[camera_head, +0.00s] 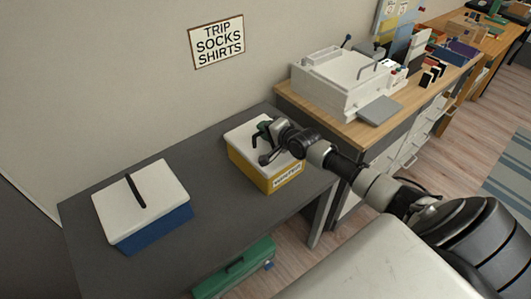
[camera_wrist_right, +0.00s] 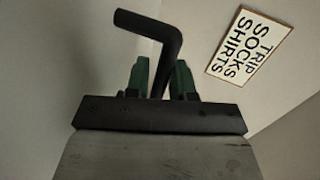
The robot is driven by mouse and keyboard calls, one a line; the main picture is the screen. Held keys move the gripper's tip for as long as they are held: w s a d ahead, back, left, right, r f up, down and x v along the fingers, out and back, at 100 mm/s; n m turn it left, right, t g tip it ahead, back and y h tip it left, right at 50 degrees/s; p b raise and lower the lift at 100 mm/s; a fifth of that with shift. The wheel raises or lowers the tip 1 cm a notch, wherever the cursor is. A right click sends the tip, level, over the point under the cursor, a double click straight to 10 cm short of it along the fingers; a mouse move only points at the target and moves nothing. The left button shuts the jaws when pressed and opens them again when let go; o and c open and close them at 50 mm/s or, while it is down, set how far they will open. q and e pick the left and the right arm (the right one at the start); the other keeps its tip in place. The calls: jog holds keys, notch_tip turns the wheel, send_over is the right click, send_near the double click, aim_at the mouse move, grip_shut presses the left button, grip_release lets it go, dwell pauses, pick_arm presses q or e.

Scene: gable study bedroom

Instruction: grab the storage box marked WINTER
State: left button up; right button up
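A yellow storage box (camera_head: 283,181) with a white lid stands on the dark grey table. A white label on its front is too small to read for certain. My right gripper (camera_head: 263,143) is over its lid, with the fingers spread apart. In the right wrist view, a bent black handle (camera_wrist_right: 150,27) runs down between the two green-padded fingers (camera_wrist_right: 160,78), with gaps visible beside it. A blue storage box (camera_head: 156,228) with a white lid and black handle stands on the left of the table; no label shows on it. My left gripper is not in view.
The dark table (camera_head: 220,225) is clear between the boxes. A green box (camera_head: 235,268) sits lower, beyond the table's front edge. A wall sign (camera_head: 217,42) reads TRIP SOCKS SHIRTS. A wooden-topped desk (camera_head: 355,128) with a white machine (camera_head: 335,80) stands to the right.

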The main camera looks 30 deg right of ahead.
grip_shut()
jog(key=shift+s+f, duration=0.25)
dwell(0.8)
jog(key=shift+r, duration=0.1)
